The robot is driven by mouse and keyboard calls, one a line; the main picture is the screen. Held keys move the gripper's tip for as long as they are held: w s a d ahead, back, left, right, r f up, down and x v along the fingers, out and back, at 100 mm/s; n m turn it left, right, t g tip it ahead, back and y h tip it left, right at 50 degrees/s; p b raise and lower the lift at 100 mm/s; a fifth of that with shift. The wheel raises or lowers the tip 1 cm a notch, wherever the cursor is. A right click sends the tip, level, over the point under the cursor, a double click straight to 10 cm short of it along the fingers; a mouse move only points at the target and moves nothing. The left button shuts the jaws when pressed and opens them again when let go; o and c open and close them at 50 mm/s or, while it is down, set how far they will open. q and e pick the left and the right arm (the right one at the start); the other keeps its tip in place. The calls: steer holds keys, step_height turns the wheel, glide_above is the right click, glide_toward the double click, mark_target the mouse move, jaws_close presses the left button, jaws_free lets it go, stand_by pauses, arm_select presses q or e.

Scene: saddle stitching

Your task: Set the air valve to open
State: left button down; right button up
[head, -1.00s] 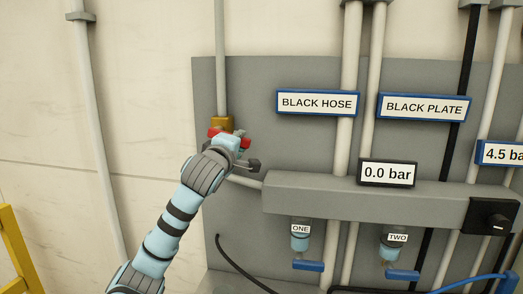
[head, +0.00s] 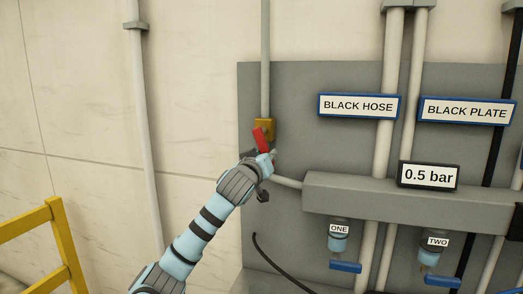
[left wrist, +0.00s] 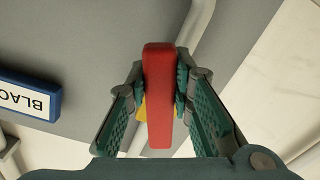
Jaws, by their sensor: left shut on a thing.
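The air valve has a yellow-brass body (head: 264,127) on the grey vertical pipe at the left of the panel. Its red handle (head: 261,140) slants steeply, running down from the valve body. My left gripper (head: 265,160) is at the lower part of the handle. In the left wrist view, the red handle (left wrist: 158,100) stands between the two fingers of my left gripper (left wrist: 160,78), which is shut on it. A little of the yellow body (left wrist: 141,112) shows behind it. The pressure display (head: 429,176) reads 0.5 bar. My right gripper is not in view.
A grey manifold (head: 350,198) juts out right of the valve, with filter bowls ONE (head: 338,237) and TWO (head: 432,253) below. Signs BLACK HOSE (head: 358,106) and BLACK PLATE (head: 467,112) hang above. A yellow railing (head: 60,240) stands at lower left.

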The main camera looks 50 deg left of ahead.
arm_select(q)
steer(key=shift+s+a+f+m, duration=0.1)
steer(key=shift+s+a+m, duration=0.2)
steer(key=shift+m, duration=0.4)
steer(key=shift+s+a+r+m, duration=0.15)
steer(key=shift+a+m, duration=0.3)
steer(key=shift+m, duration=0.25)
steer(key=shift+s+a+f+m, duration=0.2)
steer(key=shift+a+m, duration=0.15)
steer(key=shift+m, duration=0.35)
steer(key=c, duration=1.5)
jaws_free()
steer(key=shift+o, duration=0.5)
step_height(320, 180, up, 10)
steer(key=shift+w, duration=0.15)
